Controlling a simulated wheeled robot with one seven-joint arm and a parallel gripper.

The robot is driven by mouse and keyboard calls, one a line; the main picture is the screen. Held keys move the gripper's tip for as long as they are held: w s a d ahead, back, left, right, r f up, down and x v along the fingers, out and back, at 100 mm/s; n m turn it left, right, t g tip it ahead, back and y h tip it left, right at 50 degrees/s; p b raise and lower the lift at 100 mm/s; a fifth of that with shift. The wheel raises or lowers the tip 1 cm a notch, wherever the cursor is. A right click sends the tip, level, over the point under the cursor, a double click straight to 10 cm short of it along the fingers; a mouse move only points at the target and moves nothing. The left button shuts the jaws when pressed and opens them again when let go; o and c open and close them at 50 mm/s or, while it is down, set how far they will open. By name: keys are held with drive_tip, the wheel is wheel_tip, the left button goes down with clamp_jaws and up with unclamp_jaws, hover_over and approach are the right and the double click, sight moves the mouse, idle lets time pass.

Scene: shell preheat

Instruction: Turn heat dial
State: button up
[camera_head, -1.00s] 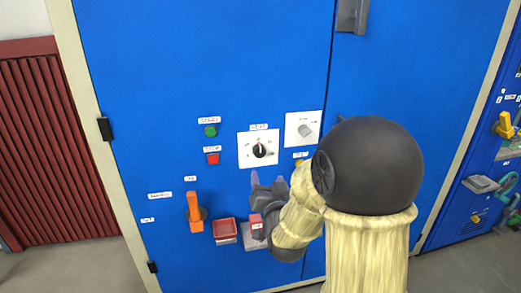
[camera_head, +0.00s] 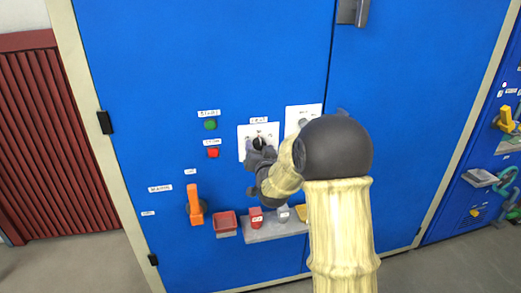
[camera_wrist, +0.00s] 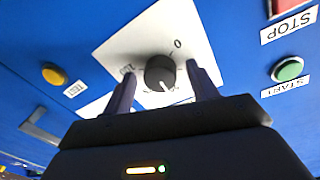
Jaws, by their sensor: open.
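The heat dial is a round black knob (camera_wrist: 160,72) with a white pointer line, on a white plate (camera_wrist: 112,42) with marks around it. In the wrist view it sits between the two fingers of my open gripper (camera_wrist: 163,84), one finger on each side. I cannot tell whether the fingers touch the knob. In the head view my gripper (camera_head: 258,148) is in front of the dial plate (camera_head: 243,135) and covers much of the knob.
A green start button (camera_head: 210,125) and red stop button (camera_head: 213,153) are left of the dial. An orange handle (camera_head: 195,205) is lower left. A grey shelf (camera_head: 268,232) with small blocks and a red tray (camera_head: 224,222) are below. A second white plate (camera_head: 296,114) is to the right.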

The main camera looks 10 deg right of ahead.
drive_tip(key=c, duration=1)
